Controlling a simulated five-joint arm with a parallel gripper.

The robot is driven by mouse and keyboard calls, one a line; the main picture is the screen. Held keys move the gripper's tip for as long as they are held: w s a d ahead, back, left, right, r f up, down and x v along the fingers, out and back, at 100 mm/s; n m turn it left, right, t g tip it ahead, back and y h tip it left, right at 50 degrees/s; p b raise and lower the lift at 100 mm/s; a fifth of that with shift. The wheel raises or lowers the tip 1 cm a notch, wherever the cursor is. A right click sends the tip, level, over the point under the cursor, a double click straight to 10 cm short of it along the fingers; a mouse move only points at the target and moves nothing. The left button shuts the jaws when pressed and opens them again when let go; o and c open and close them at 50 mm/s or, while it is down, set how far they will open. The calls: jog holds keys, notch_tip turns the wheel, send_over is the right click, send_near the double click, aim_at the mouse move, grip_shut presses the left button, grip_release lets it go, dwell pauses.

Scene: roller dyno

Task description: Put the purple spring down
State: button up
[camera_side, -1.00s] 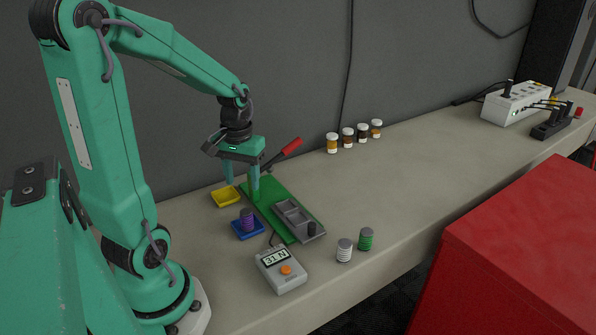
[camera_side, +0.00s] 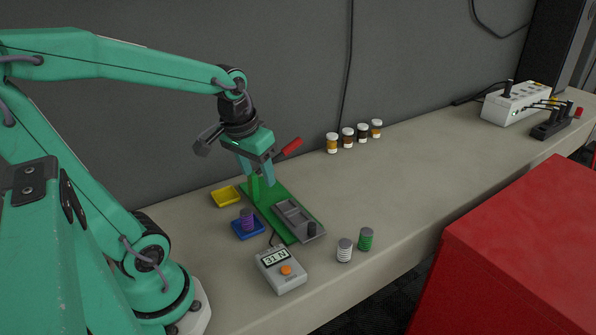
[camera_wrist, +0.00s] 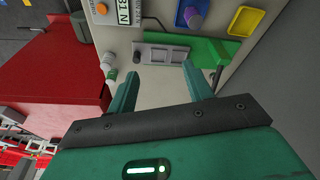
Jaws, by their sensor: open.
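The purple spring (camera_side: 247,219) stands upright in the blue tray (camera_side: 249,233) on the bench. In the wrist view the purple spring (camera_wrist: 194,20) also shows in the blue tray (camera_wrist: 185,8), near the top edge. My gripper (camera_side: 257,180) is open and empty, tilted above the green press fixture (camera_side: 284,240), up and behind the spring and apart from it. In the wrist view the fingers (camera_wrist: 161,88) are spread with nothing between them.
The yellow tray (camera_side: 226,197) is empty. A force gauge reading 31 N (camera_side: 281,270) lies in front. Several jars (camera_side: 348,138) stand along the wall. A red lever (camera_side: 291,146) rises near my gripper.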

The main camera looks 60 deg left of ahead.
jog(key=s+d+r+m+t, duration=0.3)
jog(key=d+r+m, duration=0.1)
jog(key=d, duration=0.3)
jog(key=shift+s+d+r+h, duration=0.15)
jog(key=shift+r+h, duration=0.1)
jog(key=shift+h, duration=0.15)
dwell(0.9)
